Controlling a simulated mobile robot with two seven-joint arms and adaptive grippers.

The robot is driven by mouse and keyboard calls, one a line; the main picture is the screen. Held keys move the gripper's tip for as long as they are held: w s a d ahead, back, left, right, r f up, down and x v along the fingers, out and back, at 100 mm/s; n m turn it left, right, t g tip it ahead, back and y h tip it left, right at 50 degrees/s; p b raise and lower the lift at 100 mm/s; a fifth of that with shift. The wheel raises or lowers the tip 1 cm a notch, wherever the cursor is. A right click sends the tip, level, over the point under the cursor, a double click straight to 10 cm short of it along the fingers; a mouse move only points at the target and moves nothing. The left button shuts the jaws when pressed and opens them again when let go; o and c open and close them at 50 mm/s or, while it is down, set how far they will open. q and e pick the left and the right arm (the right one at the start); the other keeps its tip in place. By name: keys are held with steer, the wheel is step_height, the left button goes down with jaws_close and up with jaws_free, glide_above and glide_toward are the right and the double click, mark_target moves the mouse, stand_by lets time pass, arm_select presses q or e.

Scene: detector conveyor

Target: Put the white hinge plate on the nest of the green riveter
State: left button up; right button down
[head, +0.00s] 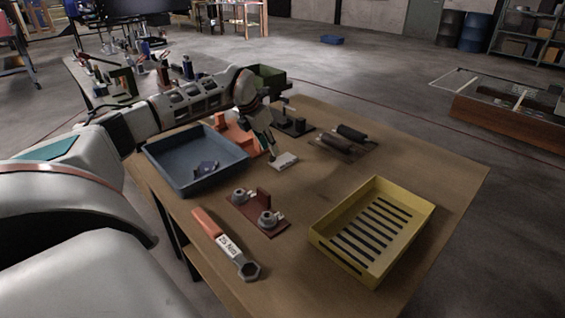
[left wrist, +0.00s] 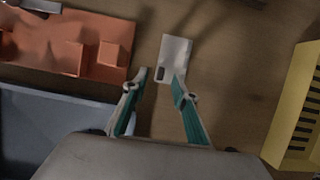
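The white hinge plate (head: 284,160) lies flat on the wooden table, just right of my left gripper (head: 271,154). In the left wrist view the plate (left wrist: 174,58) is a pale rectangle with a dark slot at its lower left. My left gripper (left wrist: 160,80) is open and empty there. The right-hand fingertip overlaps the plate's lower edge in the picture; I cannot tell if they touch. A dark fixture with a post and lever (head: 292,123) stands behind the plate; I cannot tell whether it is the green riveter. My right gripper is not in view.
A blue tray (head: 184,181) and an orange fixture (left wrist: 78,52) are left of the plate. A yellow slotted tray (head: 331,246), a red-brown base with two round parts (head: 262,224) and an orange-handled wrench (head: 227,246) are nearer.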

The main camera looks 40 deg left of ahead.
arm_select(q)
steer(key=x, duration=0.4)
steer(key=shift+d+f+b, duration=0.1)
steer(key=shift+f+b, duration=0.05)
steer(key=shift+b, duration=0.15)
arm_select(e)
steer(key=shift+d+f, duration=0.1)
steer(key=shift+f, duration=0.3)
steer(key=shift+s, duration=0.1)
arm_select(q)
jaws_close()
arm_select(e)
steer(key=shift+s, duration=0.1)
